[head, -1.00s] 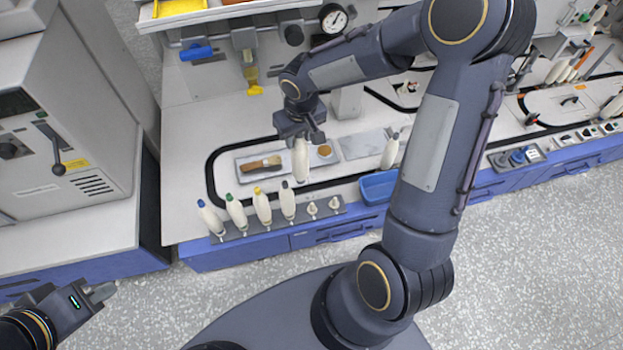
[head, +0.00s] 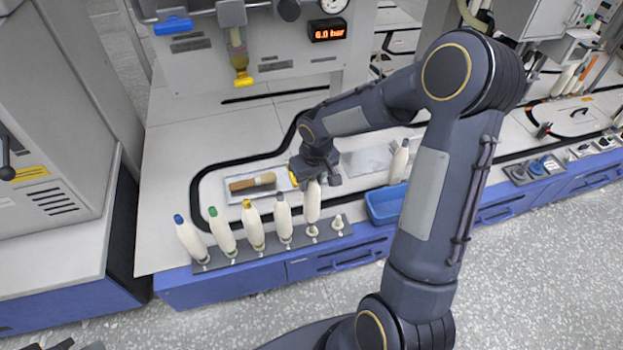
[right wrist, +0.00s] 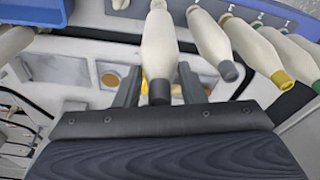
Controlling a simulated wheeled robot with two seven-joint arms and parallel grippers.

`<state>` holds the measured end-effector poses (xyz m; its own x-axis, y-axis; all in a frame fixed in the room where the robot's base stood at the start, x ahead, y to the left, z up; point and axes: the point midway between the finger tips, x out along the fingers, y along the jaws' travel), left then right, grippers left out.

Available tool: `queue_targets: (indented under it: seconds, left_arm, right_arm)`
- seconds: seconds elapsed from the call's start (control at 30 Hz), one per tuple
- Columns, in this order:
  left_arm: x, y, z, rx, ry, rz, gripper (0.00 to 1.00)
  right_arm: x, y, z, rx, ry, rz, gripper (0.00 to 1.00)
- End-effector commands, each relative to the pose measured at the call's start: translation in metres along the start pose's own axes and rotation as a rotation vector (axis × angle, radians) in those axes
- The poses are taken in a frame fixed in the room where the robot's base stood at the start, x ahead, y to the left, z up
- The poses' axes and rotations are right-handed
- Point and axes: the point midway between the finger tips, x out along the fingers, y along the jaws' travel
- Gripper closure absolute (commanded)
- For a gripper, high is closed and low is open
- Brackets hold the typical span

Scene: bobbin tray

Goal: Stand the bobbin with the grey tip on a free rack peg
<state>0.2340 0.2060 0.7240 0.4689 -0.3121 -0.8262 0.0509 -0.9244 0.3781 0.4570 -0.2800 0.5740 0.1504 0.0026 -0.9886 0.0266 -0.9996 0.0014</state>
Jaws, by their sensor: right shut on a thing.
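My right gripper (head: 318,178) is shut on a cream bobbin (head: 313,203) near its upper end. The bobbin hangs upright, and its dark grey tip shows between the fingers in the right wrist view (right wrist: 158,92). Its lower end is right over a white peg (head: 312,232) of the grey rack (head: 262,249); I cannot tell whether the peg has entered it. The peg at the rack's right end (head: 338,223) is free. The other pegs carry bobbins with blue, green, yellow and grey tips. Only a sliver of my left gripper (head: 65,345) shows at the bottom left edge.
A rack bobbin (head: 284,216) with a grey tip stands close left of the held one. A blue bin (head: 385,205) is to the right, with another bobbin (head: 399,162) behind it. A tray with a brush (head: 252,182) lies behind the rack.

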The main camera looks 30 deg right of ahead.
Motion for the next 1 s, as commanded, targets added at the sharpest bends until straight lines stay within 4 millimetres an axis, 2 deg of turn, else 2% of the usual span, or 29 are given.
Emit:
queue_targets:
  seconds: [0.03,0.1,0.33,1.0]
  left_arm:
    - [0.008,-0.004,0.004,0.000,0.000,0.000,1.00]
    - [0.013,-0.006,0.007,0.000,0.000,0.000,1.00]
    - [0.025,-0.011,0.013,0.000,-0.001,0.000,1.00]
    - [0.025,-0.011,0.013,0.000,-0.001,0.000,1.00]
  right_arm:
    - [0.010,0.000,0.002,0.000,-0.001,-0.001,1.00]
    - [0.018,0.000,0.003,0.000,-0.001,-0.001,1.00]
    - [0.036,-0.001,0.005,-0.001,0.000,-0.001,1.00]
    - [0.037,-0.001,0.005,-0.001,0.002,-0.001,1.00]
